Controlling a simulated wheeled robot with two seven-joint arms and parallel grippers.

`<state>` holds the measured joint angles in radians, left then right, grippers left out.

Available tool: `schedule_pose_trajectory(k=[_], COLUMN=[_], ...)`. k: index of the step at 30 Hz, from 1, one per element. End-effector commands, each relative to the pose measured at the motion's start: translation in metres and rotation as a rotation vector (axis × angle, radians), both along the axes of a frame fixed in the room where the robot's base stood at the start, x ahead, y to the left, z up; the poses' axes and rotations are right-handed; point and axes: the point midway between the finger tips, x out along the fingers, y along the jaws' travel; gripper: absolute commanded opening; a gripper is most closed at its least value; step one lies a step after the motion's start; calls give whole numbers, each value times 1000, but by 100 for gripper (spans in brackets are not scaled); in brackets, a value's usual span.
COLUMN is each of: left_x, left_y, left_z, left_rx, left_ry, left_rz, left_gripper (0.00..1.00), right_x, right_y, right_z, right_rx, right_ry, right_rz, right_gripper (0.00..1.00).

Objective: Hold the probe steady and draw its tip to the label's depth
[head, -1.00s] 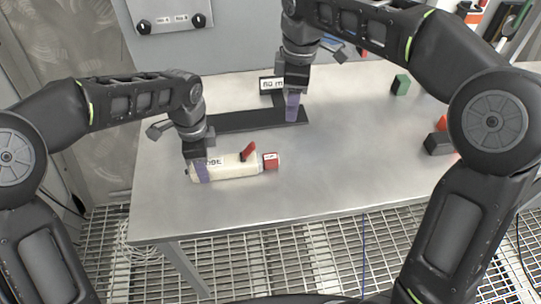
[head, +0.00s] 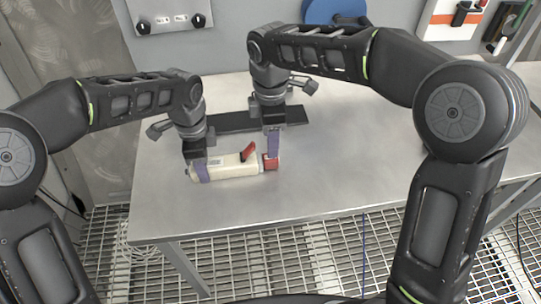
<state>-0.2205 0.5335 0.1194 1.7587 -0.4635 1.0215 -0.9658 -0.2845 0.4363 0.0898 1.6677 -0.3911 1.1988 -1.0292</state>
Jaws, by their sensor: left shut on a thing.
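The probe (head: 228,167), a cream body with a red lever (head: 248,151) on top and a red tip block (head: 271,164) at its right end, lies on the steel table. My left gripper (head: 202,172) is shut on the probe's left end. My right gripper (head: 273,154) points down at the red tip; its purple finger reaches the tip's right part. I cannot tell whether it grips the tip or only stands beside it. The depth label is hidden behind my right arm.
A dark flat bar (head: 228,121) lies on the table behind the probe. A blue disc (head: 336,10) and a wall panel with two knobs (head: 170,20) are at the back. The steel table (head: 340,170) is clear to the right of the probe.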

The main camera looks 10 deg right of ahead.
Motion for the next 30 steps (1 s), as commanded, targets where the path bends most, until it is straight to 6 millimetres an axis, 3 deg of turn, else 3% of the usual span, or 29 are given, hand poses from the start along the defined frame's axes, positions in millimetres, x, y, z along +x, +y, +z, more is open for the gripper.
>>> schedule_pose_trajectory(k=[6,12,23,30], left_x=[0,0,0,0], left_y=[0,0,0,0], left_z=[0,0,0,0], left_rx=[0,0,0,0], left_ry=[0,0,0,0], left_rz=[-1,0,0,0], left_gripper=[0,0,0,0], right_x=[-1,0,0,0], right_y=[-1,0,0,0], right_z=[-44,-70,-76,-76], right_rx=[-2,-1,0,0], right_ry=[3,1,-1,-1], right_rz=[1,0,0,0], right_gripper=[53,53,53,35])
